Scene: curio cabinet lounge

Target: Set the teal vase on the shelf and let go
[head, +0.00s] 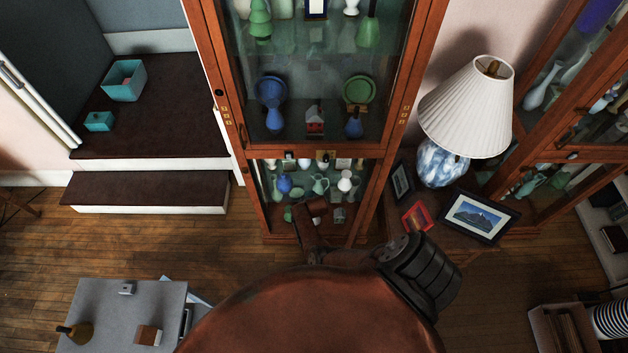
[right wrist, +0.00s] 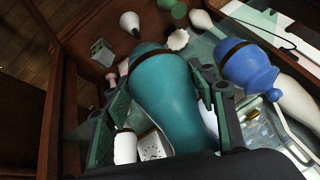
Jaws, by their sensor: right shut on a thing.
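In the right wrist view, the teal vase (right wrist: 168,105) with a dark band near its top fills the middle. My right gripper (right wrist: 166,88) is shut on it, one greenish finger on each side. The vase is among other ornaments inside a wood-framed cabinet. Its lower end is hidden, and I cannot tell whether it touches the shelf. In the head view the glass-fronted curio cabinet (head: 233,95) stands at the centre, with ornaments on several levels. I cannot make out the teal vase or my right gripper there. My left gripper is not in view.
A blue vase (right wrist: 248,68) stands close on the right, with a pale one beside it. A small grey block (right wrist: 103,52) and a white ornament (right wrist: 130,22) lie left and beyond. A lamp (head: 468,108) and framed picture (head: 478,218) stand right of the cabinet.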

